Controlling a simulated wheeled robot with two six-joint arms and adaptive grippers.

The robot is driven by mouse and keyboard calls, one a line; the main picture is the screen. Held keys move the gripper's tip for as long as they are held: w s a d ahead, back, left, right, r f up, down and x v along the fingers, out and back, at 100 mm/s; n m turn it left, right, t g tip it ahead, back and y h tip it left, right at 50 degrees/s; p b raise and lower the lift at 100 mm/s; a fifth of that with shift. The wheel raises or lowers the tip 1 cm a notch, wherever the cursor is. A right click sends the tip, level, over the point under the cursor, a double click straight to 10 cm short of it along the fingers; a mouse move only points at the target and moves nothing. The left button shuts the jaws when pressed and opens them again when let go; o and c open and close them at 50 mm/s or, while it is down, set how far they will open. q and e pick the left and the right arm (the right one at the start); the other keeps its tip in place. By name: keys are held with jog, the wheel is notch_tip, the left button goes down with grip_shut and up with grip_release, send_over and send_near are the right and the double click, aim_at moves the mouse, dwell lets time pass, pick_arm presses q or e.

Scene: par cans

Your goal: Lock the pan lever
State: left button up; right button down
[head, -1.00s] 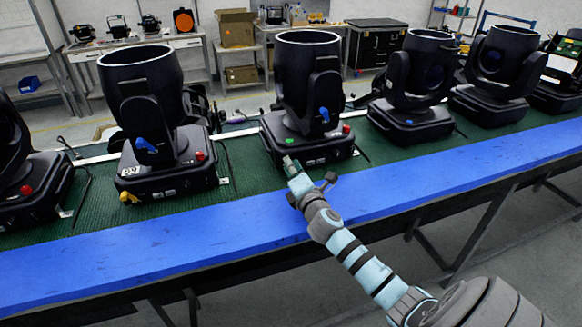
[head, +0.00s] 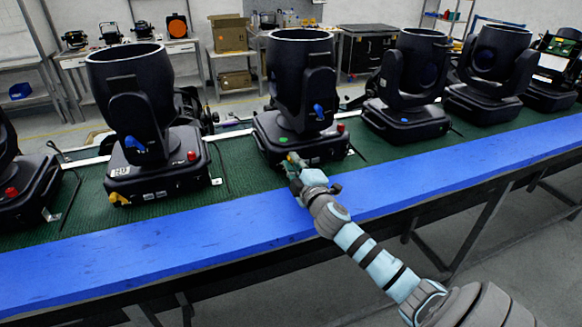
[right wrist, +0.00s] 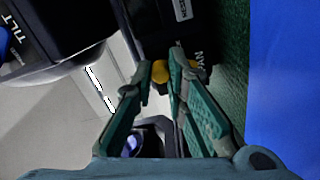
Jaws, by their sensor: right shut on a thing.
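The middle moving-head fixture (head: 300,135) stands upright on the green mat, with a green spot and a red button on its base and a blue lever (head: 319,111) on its yoke. My right gripper (head: 291,160) is at the front left of this base. In the right wrist view its fingertips (right wrist: 163,72) are shut on the yellow pan lever (right wrist: 160,70), beside a partly hidden "PAN" label (right wrist: 199,60). The gripper mostly hides this lever in the head view. My left gripper is not in view.
Another fixture (head: 150,165) with its own yellow lever (head: 119,199) stands to the left, and more stand to the right (head: 405,115). A blue strip (head: 180,235) runs clear along the bench front. A "TILT" label (right wrist: 18,45) shows in the right wrist view.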

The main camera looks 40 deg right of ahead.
jog(key=shift+s+d+f+m+b, duration=0.15)
jog(key=shift+d+m+b, duration=0.1)
jog(key=shift+m, duration=0.35)
jog(key=shift+d+f+m+b, duration=0.1)
jog(key=shift+f+m+b, duration=0.1)
jog(key=shift+m, duration=0.4)
jog(key=c, duration=1.6)
grip_release()
jog(key=shift+d+r, duration=0.1)
jog(key=shift+s, duration=0.1)
jog(key=v, duration=1.2)
